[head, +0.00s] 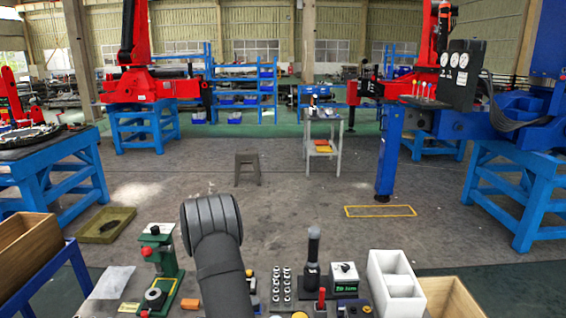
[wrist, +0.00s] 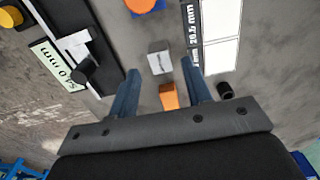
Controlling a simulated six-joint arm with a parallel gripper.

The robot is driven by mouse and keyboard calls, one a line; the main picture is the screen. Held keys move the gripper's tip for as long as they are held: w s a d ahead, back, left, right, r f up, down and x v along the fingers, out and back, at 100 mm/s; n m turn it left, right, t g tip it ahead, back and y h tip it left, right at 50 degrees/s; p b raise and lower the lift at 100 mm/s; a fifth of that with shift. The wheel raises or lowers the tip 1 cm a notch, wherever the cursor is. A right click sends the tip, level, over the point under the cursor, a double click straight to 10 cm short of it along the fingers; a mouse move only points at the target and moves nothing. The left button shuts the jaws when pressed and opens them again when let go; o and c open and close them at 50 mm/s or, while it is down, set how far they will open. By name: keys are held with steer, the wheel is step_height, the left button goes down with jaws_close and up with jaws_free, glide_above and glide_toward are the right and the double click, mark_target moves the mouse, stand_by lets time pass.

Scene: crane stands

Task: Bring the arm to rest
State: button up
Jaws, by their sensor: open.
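My arm (head: 215,250) rises over the workbench in the head view, its dark rounded link at the lower centre. My gripper is not seen in that view. In the wrist view my gripper (wrist: 160,66) is open, its two blue fingers apart with nothing held. A small grey metal block (wrist: 160,58) and an orange piece (wrist: 168,96) lie below, in the gap between the fingers as seen from the wrist. I cannot tell how far above the bench the fingertips are.
The bench carries a green hand press (head: 165,262), rows of metal pieces (head: 281,286), a black-handled tool (head: 313,258), a small display box (head: 345,279) and a white divided tray (head: 390,268). Wooden boxes (head: 28,245) stand at both sides. Open floor lies beyond, with a stool (head: 247,163).

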steer(key=shift+r, duration=0.65)
steer(key=shift+f, duration=0.1)
